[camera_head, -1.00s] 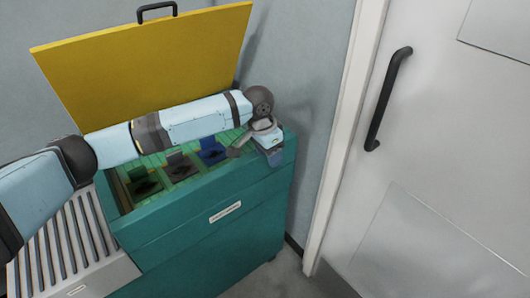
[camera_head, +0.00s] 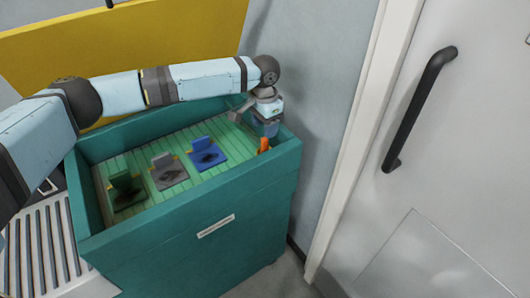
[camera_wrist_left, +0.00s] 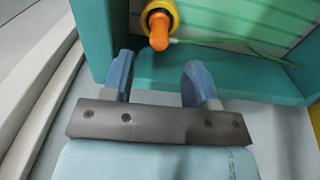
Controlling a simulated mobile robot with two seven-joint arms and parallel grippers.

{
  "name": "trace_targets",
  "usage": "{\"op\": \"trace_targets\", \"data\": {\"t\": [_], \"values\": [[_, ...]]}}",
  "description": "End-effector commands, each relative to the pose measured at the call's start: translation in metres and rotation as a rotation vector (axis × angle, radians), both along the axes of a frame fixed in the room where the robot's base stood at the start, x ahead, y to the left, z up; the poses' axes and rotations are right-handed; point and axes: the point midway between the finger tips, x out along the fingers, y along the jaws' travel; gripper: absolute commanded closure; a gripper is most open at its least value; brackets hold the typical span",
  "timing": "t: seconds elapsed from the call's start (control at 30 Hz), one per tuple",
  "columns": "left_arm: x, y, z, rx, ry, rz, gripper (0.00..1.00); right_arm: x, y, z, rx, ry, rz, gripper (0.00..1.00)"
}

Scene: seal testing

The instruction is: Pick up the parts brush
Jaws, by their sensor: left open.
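An orange handle (camera_head: 264,145), which looks like the parts brush, stands at the right end inside the green open-topped bin (camera_head: 165,230). In the left wrist view the orange handle (camera_wrist_left: 159,30) pokes out of a yellow collar (camera_wrist_left: 160,9); its lower part and any bristles are hidden. My left gripper (camera_head: 267,128) is over the bin's right end, close to the handle. In the left wrist view its two blue fingers (camera_wrist_left: 156,75) are open and empty, with the handle beyond their tips and roughly between them. My right gripper is not in view.
Green, grey and blue holders (camera_head: 168,171) with dark pieces sit on the bin's slatted floor. A yellow lid (camera_head: 40,55) stands raised behind. A ribbed tray (camera_head: 40,255) is at left. The wall and a door (camera_head: 460,150) are at right.

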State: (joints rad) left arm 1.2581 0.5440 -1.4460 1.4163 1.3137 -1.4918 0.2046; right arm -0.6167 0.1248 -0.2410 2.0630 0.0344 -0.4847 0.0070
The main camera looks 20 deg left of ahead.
Motion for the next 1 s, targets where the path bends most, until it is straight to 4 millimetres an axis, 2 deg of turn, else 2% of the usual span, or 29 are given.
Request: {"op": "trace_targets", "data": {"t": [0.27,0.5,0.63,0.83,0.87,1.0], "values": [[-0.001,0.0,-0.023,0.001,0.0,-0.001,0.47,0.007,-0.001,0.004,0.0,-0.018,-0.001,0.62],[-0.002,-0.001,-0.058,0.0,0.0,-0.001,0.47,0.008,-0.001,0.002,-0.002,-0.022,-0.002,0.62],[-0.002,-0.001,-0.066,0.0,0.0,-0.001,0.47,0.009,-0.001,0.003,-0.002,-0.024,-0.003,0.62],[-0.002,-0.001,-0.066,0.0,0.0,-0.001,0.47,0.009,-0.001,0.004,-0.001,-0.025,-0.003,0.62],[-0.002,-0.001,-0.066,0.0,0.0,-0.001,0.52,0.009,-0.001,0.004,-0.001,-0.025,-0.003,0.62],[-0.002,-0.001,-0.066,0.0,0.0,-0.001,0.84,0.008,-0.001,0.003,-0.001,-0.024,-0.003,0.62]]}}
